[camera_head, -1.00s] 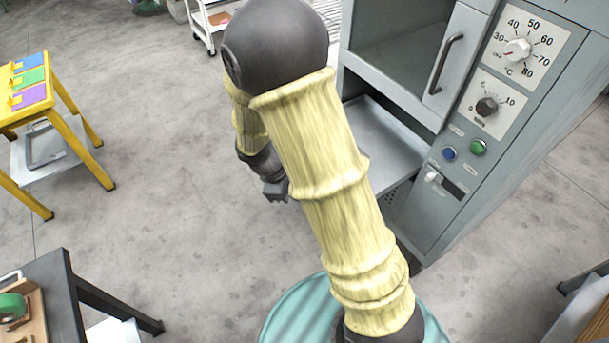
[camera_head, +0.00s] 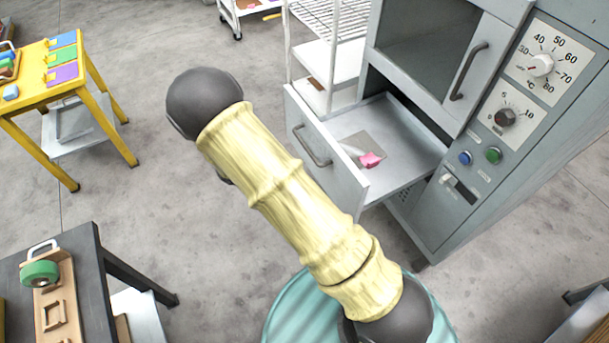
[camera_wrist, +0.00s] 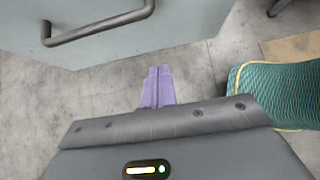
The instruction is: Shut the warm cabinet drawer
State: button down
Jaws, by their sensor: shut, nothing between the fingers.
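The warm cabinet (camera_head: 420,215) stands at the right in the head view. Its drawer (camera_head: 345,178) is pulled well out, with a bar handle (camera_head: 312,147) on its front. Inside it lie a flat grey piece and a pink item (camera_head: 370,160). In the wrist view the drawer front (camera_wrist: 125,45) and its handle (camera_wrist: 97,25) fill the upper left. My gripper (camera_wrist: 157,70) is shut and empty, below and right of the handle in that picture and apart from it. In the head view my arm hides nearly all of the gripper.
A yellow table (camera_head: 35,92) with coloured plates stands at the left. A dark table (camera_head: 85,250) with a green tape roll (camera_head: 40,273) is at the lower left. A white wire rack (camera_head: 325,60) stands behind the drawer. The grey floor left of the drawer is clear.

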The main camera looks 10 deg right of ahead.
aim_at(329, 177)
jog(key=x, duration=0.3)
jog(key=d+r+x, duration=0.1)
jog(key=x, duration=0.3)
jog(key=p+x, duration=0.1)
jog(key=x, duration=0.3)
jog(key=shift+w+d+r, duration=0.15)
jog(key=shift+w+d, duration=0.1)
jog(key=shift+d, duration=0.2)
jog(key=shift+w+d, duration=0.15)
jog(key=shift+d, duration=0.25)
jog(key=shift+w, duration=0.15)
